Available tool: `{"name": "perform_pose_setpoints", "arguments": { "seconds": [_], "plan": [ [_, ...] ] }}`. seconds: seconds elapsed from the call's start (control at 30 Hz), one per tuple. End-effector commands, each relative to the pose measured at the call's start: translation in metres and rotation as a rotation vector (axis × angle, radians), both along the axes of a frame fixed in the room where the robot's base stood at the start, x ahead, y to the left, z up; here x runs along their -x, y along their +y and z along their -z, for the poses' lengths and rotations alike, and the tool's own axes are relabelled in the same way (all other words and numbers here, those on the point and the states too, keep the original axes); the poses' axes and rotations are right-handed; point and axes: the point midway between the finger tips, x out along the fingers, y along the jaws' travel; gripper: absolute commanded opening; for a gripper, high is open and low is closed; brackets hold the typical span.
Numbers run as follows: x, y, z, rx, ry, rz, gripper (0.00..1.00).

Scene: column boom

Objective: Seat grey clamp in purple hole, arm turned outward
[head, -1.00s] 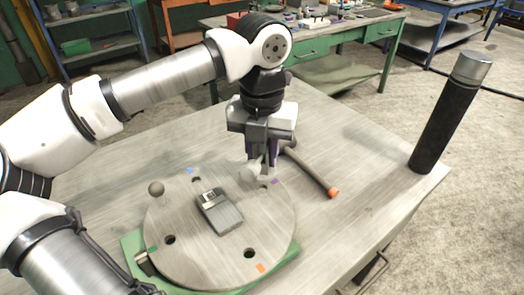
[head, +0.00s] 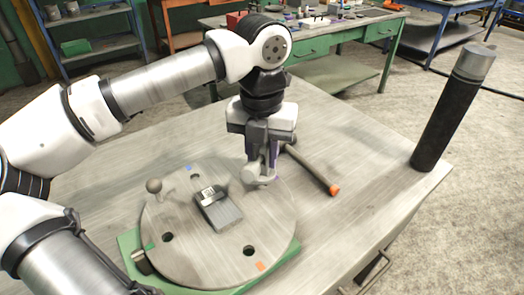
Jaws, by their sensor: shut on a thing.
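The grey clamp (head: 257,181) is held below my gripper (head: 262,166), which is shut on it, over the right back part of the round disc (head: 195,262). The clamp's rounded arm end points toward the camera. The purple mark (head: 278,178) shows just right of the clamp, at the disc's edge. The purple hole is hidden behind the clamp and fingers. I cannot tell whether the clamp's lower end is in the hole or above it.
A dark block with a label (head: 218,210) lies on the disc's middle. A ball knob (head: 153,186) stands at its left edge. A hammer (head: 314,170) with an orange handle end lies behind right. A black cylinder (head: 445,120) stands at the table's right. Front-right table is clear.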

Motion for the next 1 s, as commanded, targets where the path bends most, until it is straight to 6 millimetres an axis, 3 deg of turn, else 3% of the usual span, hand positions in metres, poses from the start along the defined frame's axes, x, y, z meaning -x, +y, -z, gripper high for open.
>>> {"name": "perform_pose_setpoints", "arguments": {
  "seconds": [1.0],
  "plan": [
    [0.0,0.0,0.03,0.0,-0.001,0.0,0.04]
  ]
}}
